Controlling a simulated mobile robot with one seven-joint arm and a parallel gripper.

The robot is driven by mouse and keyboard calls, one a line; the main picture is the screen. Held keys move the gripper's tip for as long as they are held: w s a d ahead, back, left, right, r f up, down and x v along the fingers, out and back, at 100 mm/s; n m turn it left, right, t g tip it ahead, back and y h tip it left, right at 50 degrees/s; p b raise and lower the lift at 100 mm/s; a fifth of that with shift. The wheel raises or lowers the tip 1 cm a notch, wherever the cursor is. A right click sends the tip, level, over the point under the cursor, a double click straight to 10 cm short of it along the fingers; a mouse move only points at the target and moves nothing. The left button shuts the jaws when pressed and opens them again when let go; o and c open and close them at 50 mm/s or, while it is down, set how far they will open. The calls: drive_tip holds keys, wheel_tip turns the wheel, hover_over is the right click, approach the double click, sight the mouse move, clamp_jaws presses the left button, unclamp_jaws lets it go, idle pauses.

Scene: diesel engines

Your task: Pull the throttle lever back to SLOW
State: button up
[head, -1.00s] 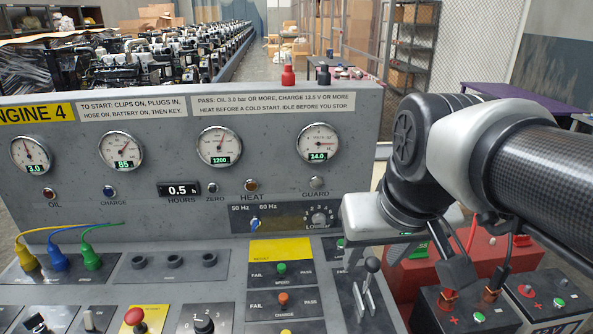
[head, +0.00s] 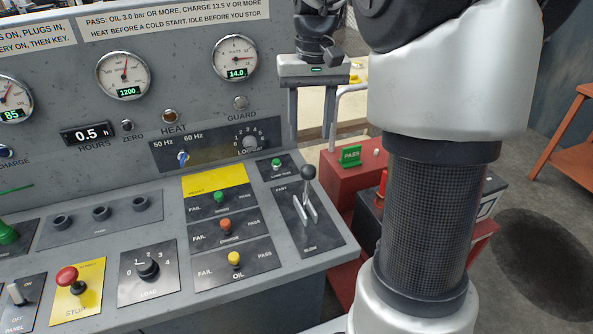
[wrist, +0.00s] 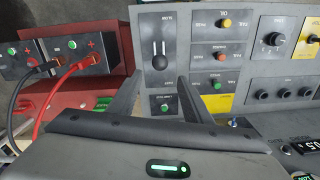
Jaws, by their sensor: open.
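The throttle lever (head: 309,174) has a dark round knob on a thin pale stem. It rises from a slotted black plate (head: 325,238) marked FAST at the far end and SLOW at the near end. The knob leans toward the FAST end. My gripper (head: 312,138) is open and empty, its two fingers pointing down, above and behind the knob in the head view. In the wrist view the lever knob (wrist: 160,62) lies between the lines of the fingers (wrist: 158,82), just beyond their tips. I see no contact with it.
A green lamp (head: 276,163) sits beside the lever plate. Fail/pass switches (head: 225,224) and a load dial (head: 148,268) stand to its left. The upright gauge panel (head: 180,110) is behind. Right of the console are a red box (head: 340,182) and batteries with cables (wrist: 75,55).

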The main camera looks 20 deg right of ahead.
sight(307, 180)
wheel_tip(307, 180, down, 15)
drive_tip(key=shift+a+f+b, duration=0.1)
drive_tip(key=shift+f+b, duration=0.05)
drive_tip(key=shift+b, duration=0.55)
drive_tip(key=shift+c, duration=0.3)
clamp_jaws()
